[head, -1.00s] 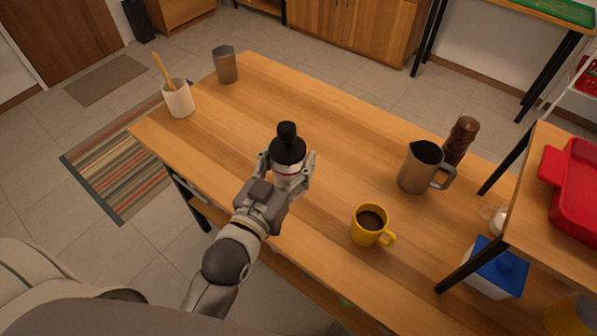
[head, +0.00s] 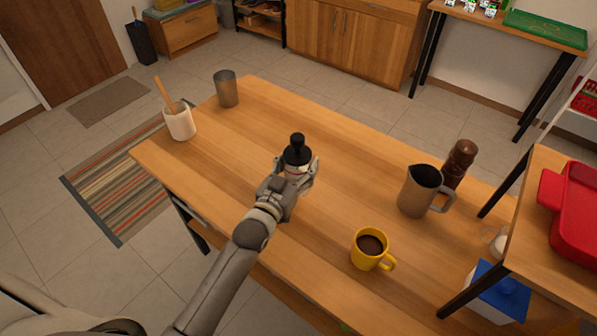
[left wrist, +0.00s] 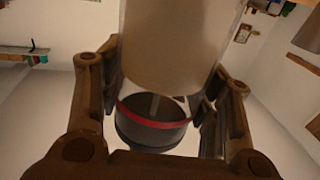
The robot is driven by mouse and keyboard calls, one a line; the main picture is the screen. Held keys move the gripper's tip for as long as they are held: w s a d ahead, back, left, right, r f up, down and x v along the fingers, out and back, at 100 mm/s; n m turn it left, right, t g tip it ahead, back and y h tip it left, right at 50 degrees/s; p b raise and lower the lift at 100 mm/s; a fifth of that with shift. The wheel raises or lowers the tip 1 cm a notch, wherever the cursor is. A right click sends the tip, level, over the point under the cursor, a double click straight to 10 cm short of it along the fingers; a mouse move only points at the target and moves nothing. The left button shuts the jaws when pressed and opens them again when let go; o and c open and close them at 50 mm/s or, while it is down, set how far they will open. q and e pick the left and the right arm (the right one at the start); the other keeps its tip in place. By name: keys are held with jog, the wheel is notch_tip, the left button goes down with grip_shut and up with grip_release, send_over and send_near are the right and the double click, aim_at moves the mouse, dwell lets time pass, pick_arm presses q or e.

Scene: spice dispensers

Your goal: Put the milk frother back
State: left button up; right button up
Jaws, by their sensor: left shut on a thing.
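The milk frother (head: 298,155), a jar with a black lid and knob, stands roughly upright in my left gripper (head: 297,177), over the middle of the table. The gripper is shut around its body. My right gripper is not in view.
On the wooden table (head: 330,130) stand a yellow mug of coffee (head: 365,256), a metal pitcher (head: 415,194), a brown pepper mill (head: 460,160), a metal cup (head: 227,90) and a white utensil pot (head: 181,122). A raised shelf with a red tray (head: 575,210) is at right. The table centre is clear.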

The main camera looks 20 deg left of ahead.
pick_arm(q)
jog(key=shift+w+a+f, duration=0.15)
jog(key=shift+w+f, duration=0.4)
jog(key=shift+f, duration=0.05)
notch_tip(320, 180, down, 3)
jog(key=shift+w+f, duration=0.1)
jog(key=shift+f, duration=0.05)
jog(key=shift+f, duration=0.15)
jog(key=o, duration=1.2)
jog(key=shift+o, duration=0.2)
